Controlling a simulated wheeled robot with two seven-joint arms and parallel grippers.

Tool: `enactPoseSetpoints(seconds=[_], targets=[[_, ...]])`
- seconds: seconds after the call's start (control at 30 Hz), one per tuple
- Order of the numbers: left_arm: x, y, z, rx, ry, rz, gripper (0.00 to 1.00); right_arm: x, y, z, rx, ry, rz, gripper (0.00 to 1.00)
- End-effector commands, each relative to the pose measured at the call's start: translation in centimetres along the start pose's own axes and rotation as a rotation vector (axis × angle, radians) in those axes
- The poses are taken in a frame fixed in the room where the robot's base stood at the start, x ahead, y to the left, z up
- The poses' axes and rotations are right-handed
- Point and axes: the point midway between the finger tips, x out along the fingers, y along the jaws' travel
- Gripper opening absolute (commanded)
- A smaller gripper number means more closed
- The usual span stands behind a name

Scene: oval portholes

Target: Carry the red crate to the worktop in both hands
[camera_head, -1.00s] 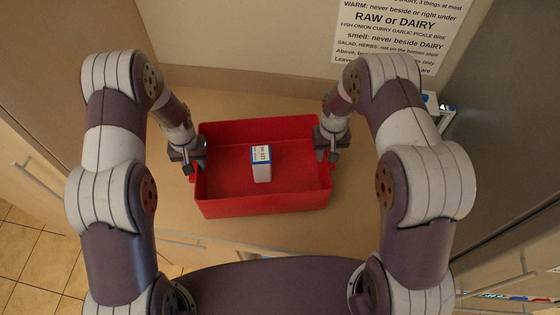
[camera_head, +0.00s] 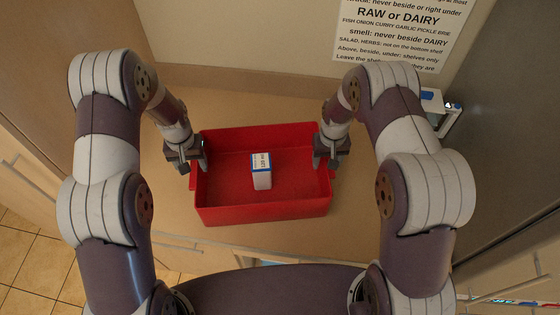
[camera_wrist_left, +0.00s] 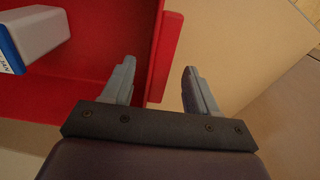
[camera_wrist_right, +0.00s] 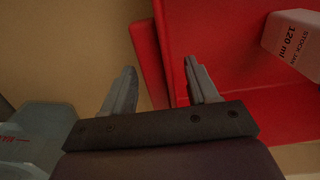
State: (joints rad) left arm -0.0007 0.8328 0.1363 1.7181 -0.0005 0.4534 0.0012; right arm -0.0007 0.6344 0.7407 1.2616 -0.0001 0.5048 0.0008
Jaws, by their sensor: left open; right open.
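The red crate (camera_head: 262,210) sits on a beige surface between my two arms, with a white, blue-topped stock jar (camera_head: 261,178) upright inside it. My left gripper (camera_head: 191,164) is open at the crate's left end; in the left wrist view its fingers (camera_wrist_left: 158,88) are on either side of the red end wall and lip (camera_wrist_left: 166,55). My right gripper (camera_head: 328,163) is open at the right end; in the right wrist view its fingers (camera_wrist_right: 160,90) likewise straddle the lip (camera_wrist_right: 150,65). I cannot tell whether any finger touches the crate.
The beige surface (camera_head: 240,105) is clear behind the crate. A wall with a printed sign (camera_head: 400,25) stands behind it. Tall panels rise at left and right. A white and blue object (camera_head: 432,100) stands at the back right, behind my right arm.

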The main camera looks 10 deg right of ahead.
Motion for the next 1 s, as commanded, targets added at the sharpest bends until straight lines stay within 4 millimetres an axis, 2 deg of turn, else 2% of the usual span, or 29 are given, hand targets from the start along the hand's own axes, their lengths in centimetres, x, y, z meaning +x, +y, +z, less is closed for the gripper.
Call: enactPoseSetpoints(seconds=[0.03, 0.2, 0.37, 0.47, 0.57, 0.8, 1.0], targets=[[-1.5, 0.0, -0.1, 0.0, 0.006, 0.0, 0.59, 0.0, 0.0, 0.0, 0.0, 0.0, 0.0, 0.59], [-5.7, 0.0, -0.1, 0.0, 0.004, 0.0, 0.59, 0.0, 0.0, 0.0, 0.0, 0.0, 0.0, 0.59], [-8.0, 0.0, 0.0, 0.0, 0.001, 0.0, 0.59, 0.0, 0.0, 0.0, 0.0, 0.0, 0.0, 0.59], [-8.4, 0.0, 0.0, 0.0, -0.001, 0.0, 0.59, -0.7, 0.0, -0.1, 0.0, 0.001, 0.0, 0.59], [-8.5, 0.0, 0.0, 0.0, -0.002, 0.0, 0.59, -2.8, 0.0, -0.1, 0.0, 0.005, 0.0, 0.59], [-8.4, 0.0, 0.0, 0.0, -0.001, 0.0, 0.59, -9.1, 0.0, 0.0, 0.0, 0.005, 0.0, 0.59], [-8.4, 0.0, 0.0, 0.0, -0.001, 0.0, 0.59, -11.8, 0.0, 0.1, 0.0, 0.002, 0.0, 0.59]])
